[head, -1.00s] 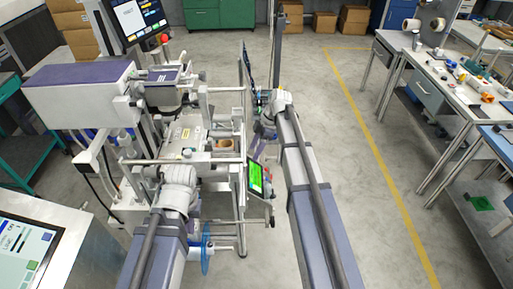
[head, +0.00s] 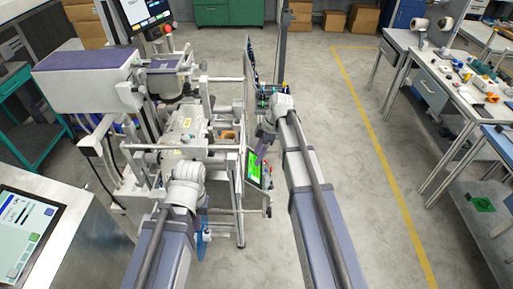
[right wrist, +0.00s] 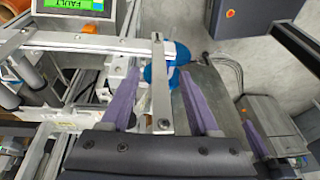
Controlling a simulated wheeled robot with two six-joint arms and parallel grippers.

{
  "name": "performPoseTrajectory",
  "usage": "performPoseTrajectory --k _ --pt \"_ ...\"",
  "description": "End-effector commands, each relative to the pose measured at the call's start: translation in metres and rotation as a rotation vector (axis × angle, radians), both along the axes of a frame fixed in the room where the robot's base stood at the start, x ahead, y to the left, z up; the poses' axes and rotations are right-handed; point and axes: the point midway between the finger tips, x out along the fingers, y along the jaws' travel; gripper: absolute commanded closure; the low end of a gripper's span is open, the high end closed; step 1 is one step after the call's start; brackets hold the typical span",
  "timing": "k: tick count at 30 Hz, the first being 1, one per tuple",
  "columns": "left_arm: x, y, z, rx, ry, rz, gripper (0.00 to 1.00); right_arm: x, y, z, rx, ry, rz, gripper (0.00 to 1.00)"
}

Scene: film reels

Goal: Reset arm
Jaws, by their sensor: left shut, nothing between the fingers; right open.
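My right gripper (head: 260,158) hangs in front of the machine's small green screen (head: 252,170) in the head view. In the right wrist view its two purple fingers (right wrist: 160,112) are spread apart. A metal bar (right wrist: 160,85) and a blue round part (right wrist: 168,65) show between them in the picture; I cannot tell how close they are. My left gripper (head: 203,222) is shut and empty, pointing down at the machine's near side. It is mostly hidden by its own arm. The green screen reads FAULT in the right wrist view (right wrist: 75,10).
The film machine (head: 185,125) stands ahead on the left, with rails and posts close to both arms. A touch panel (head: 25,235) is at lower left. A workbench (head: 450,85) with small parts stands at right. The floor (head: 360,220) between is clear.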

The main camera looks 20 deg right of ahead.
Motion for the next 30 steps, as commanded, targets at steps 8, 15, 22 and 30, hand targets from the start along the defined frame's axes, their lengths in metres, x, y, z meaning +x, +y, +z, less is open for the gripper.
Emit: performPoseTrajectory --k 8,15,22,30 --pt "0.0 0.0 0.0 0.0 0.0 0.0 1.0 -0.01 0.01 -0.001 -0.017 0.02 -0.029 0.38" --pt "0.0 0.0 0.0 0.0 0.0 0.0 1.0 -0.092 0.077 -0.009 -0.177 0.146 -0.339 0.38" --pt "0.0 0.0 0.0 0.0 0.0 0.0 1.0 -0.173 0.116 -0.012 -0.343 0.172 -0.723 0.38" --pt "0.0 0.0 0.0 0.0 0.0 0.0 1.0 -0.214 0.128 -0.011 -0.414 0.135 -0.977 0.38"
